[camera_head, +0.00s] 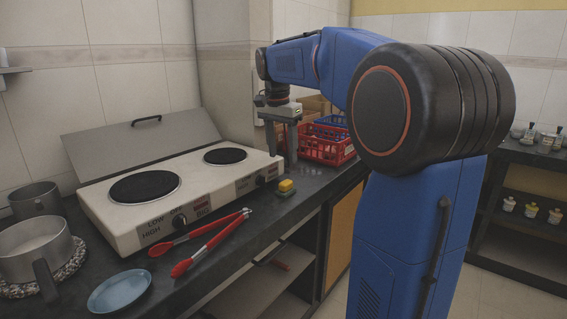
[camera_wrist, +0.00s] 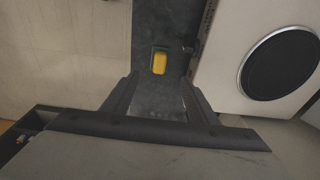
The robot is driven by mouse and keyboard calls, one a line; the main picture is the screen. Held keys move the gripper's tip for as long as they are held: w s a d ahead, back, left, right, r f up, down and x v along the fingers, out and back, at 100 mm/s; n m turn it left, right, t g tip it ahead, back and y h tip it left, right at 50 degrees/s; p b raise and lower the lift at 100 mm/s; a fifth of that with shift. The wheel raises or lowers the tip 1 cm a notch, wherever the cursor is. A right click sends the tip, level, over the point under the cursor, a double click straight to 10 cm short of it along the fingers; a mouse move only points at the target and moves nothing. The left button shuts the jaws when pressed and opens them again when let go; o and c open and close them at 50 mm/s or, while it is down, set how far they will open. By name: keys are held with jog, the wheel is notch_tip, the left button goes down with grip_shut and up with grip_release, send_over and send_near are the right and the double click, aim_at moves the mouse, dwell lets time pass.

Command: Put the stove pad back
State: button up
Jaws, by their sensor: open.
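A small yellow pad (camera_head: 286,186) with a dark base lies on the dark counter, at the front right of the two-plate stove (camera_head: 150,195). It shows in the wrist view (camera_wrist: 159,63) just beyond the fingers, roughly in line with the gap between them. My gripper (camera_head: 287,160) points down over the counter near the stove's right end, behind the yellow pad in the head view. Its jaws are open and empty in the wrist view (camera_wrist: 160,92). A speckled round mat (camera_head: 70,268) lies under a steel pot (camera_head: 35,245) at the left.
A steel mug (camera_head: 36,199) stands behind the pot. A red crate (camera_head: 322,148) stands beyond my gripper. Small clear glasses (camera_head: 311,170) stand near the counter's edge.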

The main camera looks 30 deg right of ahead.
jog(key=s+a+f+n+t, duration=0.1)
jog(key=s+a+f+n, duration=0.3)
jog(key=s, duration=0.6)
jog(key=s+a+f+n+t+y, duration=0.1)
jog(key=s+a+f+n, duration=0.4)
jog(key=s+f, duration=0.4)
jog(key=s+a+f+n+t, duration=0.2)
jog(key=s+a+f+n, duration=0.3)
jog(key=s, duration=0.5)
jog(key=shift+s+f, duration=0.35)
jog(key=shift+f, duration=0.4)
jog(key=shift+a, duration=0.1)
